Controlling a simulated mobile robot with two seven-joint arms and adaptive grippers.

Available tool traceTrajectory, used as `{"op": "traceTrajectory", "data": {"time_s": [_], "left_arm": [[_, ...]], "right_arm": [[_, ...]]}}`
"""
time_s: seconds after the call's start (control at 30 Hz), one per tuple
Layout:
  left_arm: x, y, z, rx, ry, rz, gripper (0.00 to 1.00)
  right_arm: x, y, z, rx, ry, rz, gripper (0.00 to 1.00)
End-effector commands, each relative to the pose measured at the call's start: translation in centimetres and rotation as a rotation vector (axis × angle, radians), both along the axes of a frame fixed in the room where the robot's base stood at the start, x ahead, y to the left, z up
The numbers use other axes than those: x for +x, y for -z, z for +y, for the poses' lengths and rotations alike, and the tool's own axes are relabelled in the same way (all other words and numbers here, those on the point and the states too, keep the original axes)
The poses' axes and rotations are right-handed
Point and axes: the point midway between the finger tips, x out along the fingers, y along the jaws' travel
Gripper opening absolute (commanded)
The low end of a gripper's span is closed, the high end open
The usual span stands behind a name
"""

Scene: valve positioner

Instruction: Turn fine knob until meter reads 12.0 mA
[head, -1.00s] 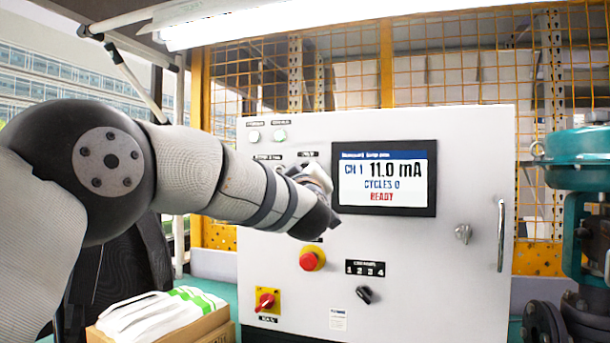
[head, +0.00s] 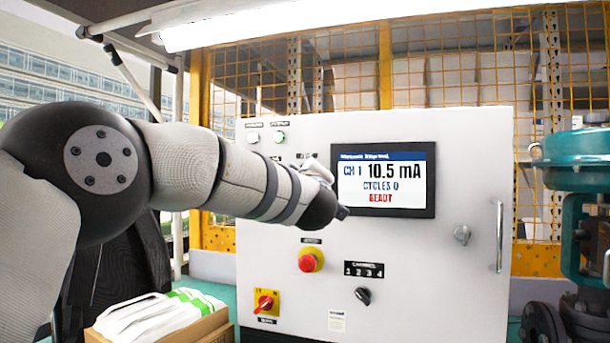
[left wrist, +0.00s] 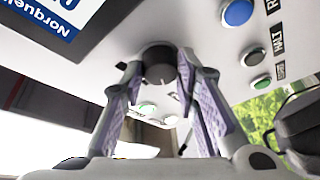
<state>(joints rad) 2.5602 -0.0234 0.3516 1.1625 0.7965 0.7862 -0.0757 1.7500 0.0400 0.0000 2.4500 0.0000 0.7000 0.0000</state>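The meter screen (head: 383,180) on the white cabinet reads CH 1, 10.5 mA, with CYCLES 0 and READY below. A corner of it shows in the left wrist view (left wrist: 50,14). A black round knob (left wrist: 160,60) with a pale index mark sits on the panel beside the screen. My left gripper (left wrist: 160,80) has one finger on each side of this knob and appears closed on it. Its label is not visible, so I cannot read whether it is the fine knob. In the head view my left arm hides the knob. My right gripper is not in view.
The cabinet also carries a red stop button (head: 311,260), a black channel selector (head: 363,295), a red-yellow switch (head: 265,302) and a door handle (head: 499,237). A blue button (left wrist: 237,12) is near the gripper. A carton (head: 215,328) stands low left; a teal valve (head: 575,160) stands right.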

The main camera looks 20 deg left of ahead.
Motion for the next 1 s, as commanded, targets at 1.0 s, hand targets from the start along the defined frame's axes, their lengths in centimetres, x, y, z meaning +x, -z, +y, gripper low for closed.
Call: {"op": "traceTrajectory", "data": {"time_s": [1.0], "left_arm": [[-11.1,2.1,-3.6,0.001,0.000,0.000,0.48]], "right_arm": [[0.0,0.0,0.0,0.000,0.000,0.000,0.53]]}}
